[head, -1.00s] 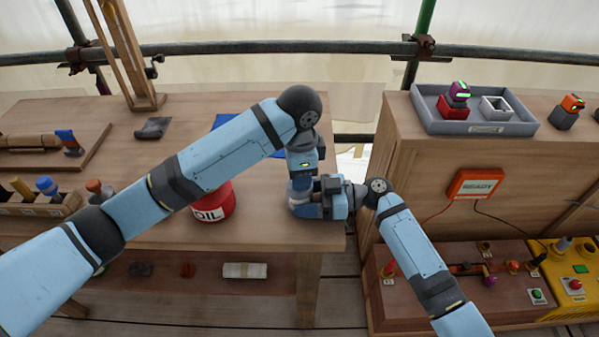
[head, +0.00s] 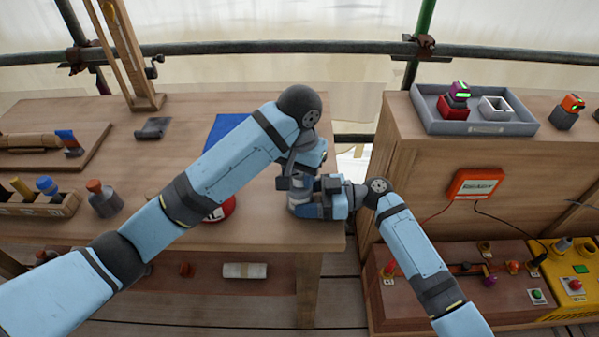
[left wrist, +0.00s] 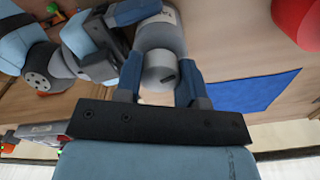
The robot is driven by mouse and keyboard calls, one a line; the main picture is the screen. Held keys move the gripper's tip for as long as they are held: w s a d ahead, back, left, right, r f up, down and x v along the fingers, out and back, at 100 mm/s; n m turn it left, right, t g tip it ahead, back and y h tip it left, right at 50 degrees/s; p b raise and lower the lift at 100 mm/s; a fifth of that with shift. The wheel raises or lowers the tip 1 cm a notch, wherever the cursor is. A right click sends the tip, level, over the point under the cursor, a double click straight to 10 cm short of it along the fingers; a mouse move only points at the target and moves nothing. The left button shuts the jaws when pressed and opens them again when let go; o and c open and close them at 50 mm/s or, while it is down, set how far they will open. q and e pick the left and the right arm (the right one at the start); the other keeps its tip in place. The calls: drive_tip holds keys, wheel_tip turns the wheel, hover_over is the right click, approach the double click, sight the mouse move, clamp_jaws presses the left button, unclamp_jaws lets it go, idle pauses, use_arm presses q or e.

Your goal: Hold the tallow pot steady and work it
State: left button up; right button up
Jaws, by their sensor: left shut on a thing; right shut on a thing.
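The tallow pot (head: 299,197), a pale grey cylinder, stands at the right end of the workbench, mostly covered by my grippers in the head view. My right gripper (head: 325,197) comes from the right and is shut on the pot's side, lower down.
A red oil can (head: 222,210) is partly hidden beneath my left arm. A blue sheet (head: 228,128) lies behind it. A bottle with an orange cap (head: 104,200) stands at left.

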sight(299, 174)
use_arm(q)
drive_tip(key=n, duration=0.7)
use_arm(e)
drive_tip(key=shift+f, duration=0.1)
use_arm(q)
drive_tip(key=n, duration=0.6)
drive_tip(key=shift+n, duration=0.4)
drive_tip(key=o, duration=0.9)
drive_tip(key=shift+o, duration=0.2)
drive_tip(key=shift+r, duration=0.1)
wheel_tip(299, 174, up, 12)
